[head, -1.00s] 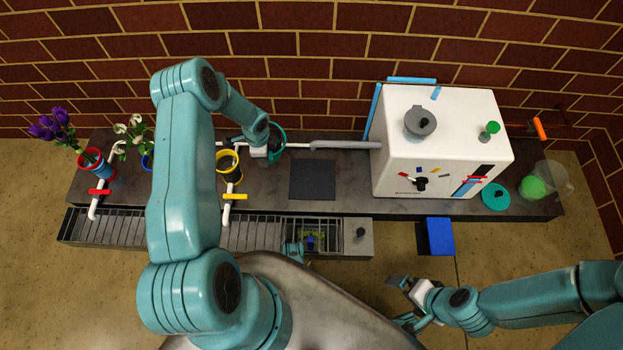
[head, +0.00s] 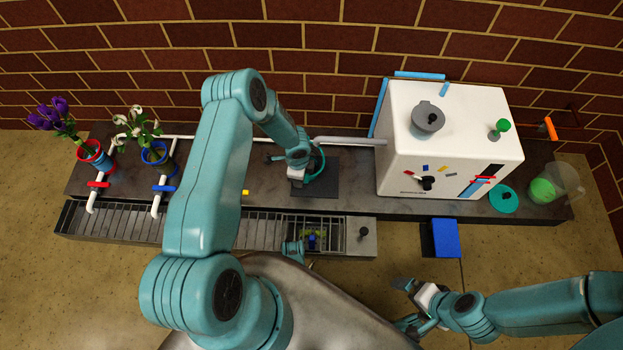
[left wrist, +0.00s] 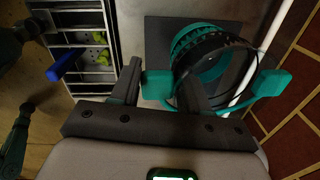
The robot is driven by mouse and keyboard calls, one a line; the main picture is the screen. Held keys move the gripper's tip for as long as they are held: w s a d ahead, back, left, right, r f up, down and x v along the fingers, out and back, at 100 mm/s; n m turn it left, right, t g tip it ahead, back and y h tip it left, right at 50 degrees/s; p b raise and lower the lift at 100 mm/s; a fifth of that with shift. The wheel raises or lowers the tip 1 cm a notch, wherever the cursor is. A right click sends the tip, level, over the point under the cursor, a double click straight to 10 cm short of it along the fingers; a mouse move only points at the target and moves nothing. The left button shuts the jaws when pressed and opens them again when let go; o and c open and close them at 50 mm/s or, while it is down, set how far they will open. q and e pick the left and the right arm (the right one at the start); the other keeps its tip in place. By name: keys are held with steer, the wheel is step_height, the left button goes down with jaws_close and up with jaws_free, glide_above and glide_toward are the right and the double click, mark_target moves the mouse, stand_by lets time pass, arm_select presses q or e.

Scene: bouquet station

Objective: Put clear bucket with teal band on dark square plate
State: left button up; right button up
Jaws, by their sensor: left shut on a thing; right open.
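The clear bucket with the teal band (head: 319,166) is at my left gripper (head: 297,170), over the dark square plate (head: 325,188). In the left wrist view the bucket (left wrist: 205,50) shows its ribbed teal band, and the plate (left wrist: 158,35) lies behind it. My left gripper (left wrist: 162,84) is shut on a teal part at the bucket's side. Whether the bucket touches the plate I cannot tell. The arm and gripper hide part of both in the head view. My right gripper (head: 410,302) is open and empty, low at the right.
A white machine (head: 450,140) stands right of the plate. A white pipe (head: 225,139) runs behind it. Red (head: 103,160) and blue (head: 152,160) pots with flowers stand at the left. A slatted drain (head: 130,222) runs along the front. A blue box (head: 445,238) is at front right.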

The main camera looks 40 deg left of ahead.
arm_select(q)
steer(key=d, duration=0.1)
steer(key=w+d+f+b, duration=0.1)
steer(key=w+d, duration=0.1)
steer(key=shift+d+f, duration=0.15)
steer(key=shift+f, duration=0.1)
steer(key=shift+b, duration=0.3)
steer(key=shift+f, duration=0.1)
steer(key=o, duration=0.8)
steer(key=shift+s+f, duration=0.1)
steer(key=shift+c, duration=0.2)
steer(key=o, duration=0.4)
